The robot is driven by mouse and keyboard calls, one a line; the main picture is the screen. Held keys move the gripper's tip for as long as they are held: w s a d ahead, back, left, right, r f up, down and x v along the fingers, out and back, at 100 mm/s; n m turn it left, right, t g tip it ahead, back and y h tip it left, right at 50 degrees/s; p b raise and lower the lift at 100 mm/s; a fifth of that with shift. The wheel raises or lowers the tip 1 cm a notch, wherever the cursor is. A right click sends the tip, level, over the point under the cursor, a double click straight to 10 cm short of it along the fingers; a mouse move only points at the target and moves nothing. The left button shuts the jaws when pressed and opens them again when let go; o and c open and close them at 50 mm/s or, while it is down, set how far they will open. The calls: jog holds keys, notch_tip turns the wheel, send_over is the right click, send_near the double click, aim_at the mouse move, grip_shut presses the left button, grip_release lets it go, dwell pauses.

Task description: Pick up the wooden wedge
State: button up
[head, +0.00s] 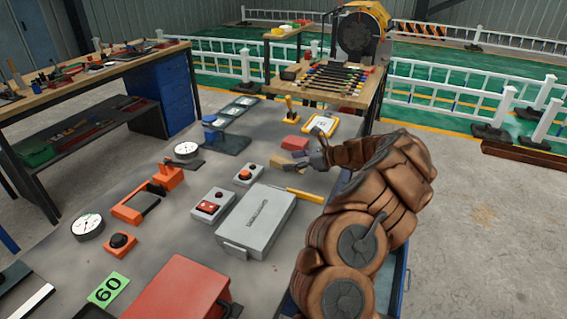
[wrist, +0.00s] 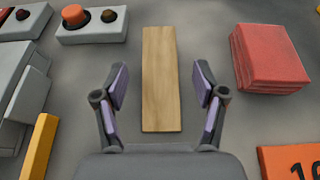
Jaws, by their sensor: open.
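The wooden wedge (wrist: 161,80) is a pale tan, long block lying on the grey table top. In the wrist view it sits upright in the picture, between the two fingers of my gripper (wrist: 160,105). The fingers are apart, one on each side, with a gap to the wood on both sides. In the head view the wedge (head: 281,162) shows small, just left of my gripper (head: 312,158). My gripper is open and holds nothing.
In the wrist view a red block stack (wrist: 270,58) lies to the right and an orange numbered piece (wrist: 292,162) at lower right. A yellow bar (wrist: 38,146) and a grey case (wrist: 18,100) are at left. A button box (wrist: 92,24) stands at upper left.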

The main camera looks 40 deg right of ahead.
jog(key=x, duration=0.2)
jog(key=shift+w+a+f, duration=0.1)
jog(key=shift+w+a, duration=0.05)
jog(key=shift+w, duration=0.05)
jog(key=c, duration=1.2)
